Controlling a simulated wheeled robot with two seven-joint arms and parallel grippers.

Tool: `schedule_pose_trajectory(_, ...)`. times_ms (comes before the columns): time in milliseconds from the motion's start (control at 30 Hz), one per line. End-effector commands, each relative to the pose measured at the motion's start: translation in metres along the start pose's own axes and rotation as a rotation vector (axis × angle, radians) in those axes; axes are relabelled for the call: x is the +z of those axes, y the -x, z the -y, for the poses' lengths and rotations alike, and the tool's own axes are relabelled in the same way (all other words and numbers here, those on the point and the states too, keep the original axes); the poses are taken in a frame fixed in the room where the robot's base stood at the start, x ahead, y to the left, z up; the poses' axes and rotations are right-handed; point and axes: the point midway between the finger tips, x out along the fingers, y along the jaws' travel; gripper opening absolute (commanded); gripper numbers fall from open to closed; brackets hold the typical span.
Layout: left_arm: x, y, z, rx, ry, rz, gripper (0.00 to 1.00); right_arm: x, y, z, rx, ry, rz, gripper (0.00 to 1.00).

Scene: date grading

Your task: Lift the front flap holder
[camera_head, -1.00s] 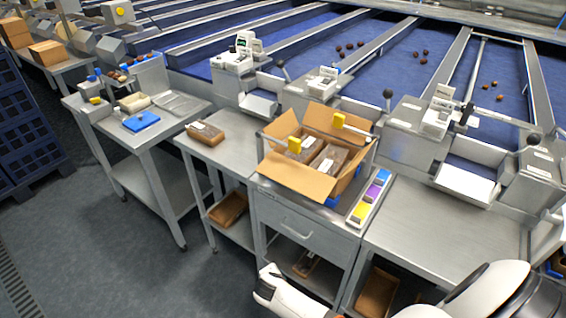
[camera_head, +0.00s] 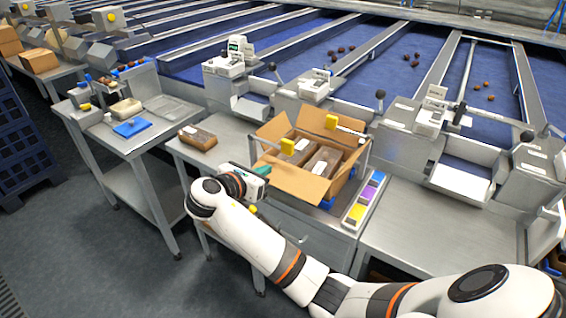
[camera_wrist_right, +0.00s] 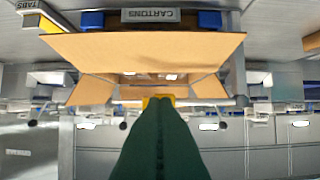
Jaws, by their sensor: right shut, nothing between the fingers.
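The carton (camera_head: 340,190) stands open on the counter, and its wide front flap (camera_head: 292,184) leans outward. Another yellow-ended holder (camera_head: 331,121) is at the back. My right gripper (camera_head: 264,170) is shut and empty, just short of the nearer holder. In the right wrist view its green fingers (camera_wrist_right: 152,115) point at a yellow block (camera_wrist_right: 152,101) on a horizontal rod. They partly cover the block, and I cannot tell whether they touch it. My left gripper is out of view.
Dark packs lie inside the carton. A tray of coloured tabs (camera_head: 364,200) sits right of it. A brown pack (camera_head: 198,138) lies on the counter to the left, and a blue item (camera_head: 132,127) lies on the side table. The counter at right (camera_head: 430,225) is clear.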

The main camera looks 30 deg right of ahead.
Motion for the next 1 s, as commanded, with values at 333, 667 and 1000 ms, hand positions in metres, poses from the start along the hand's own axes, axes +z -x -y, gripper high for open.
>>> schedule_pose_trajectory(333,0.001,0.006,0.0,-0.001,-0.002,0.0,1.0,-0.001,-0.043,-0.001,0.003,0.002,-0.001,0.0)
schedule_pose_trajectory(667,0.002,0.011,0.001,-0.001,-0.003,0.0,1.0,0.0,-0.092,0.0,0.0,0.0,0.0,0.0)
schedule_pose_trajectory(1000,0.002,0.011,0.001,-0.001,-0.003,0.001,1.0,0.001,-0.1,0.0,-0.001,-0.001,0.001,0.0)
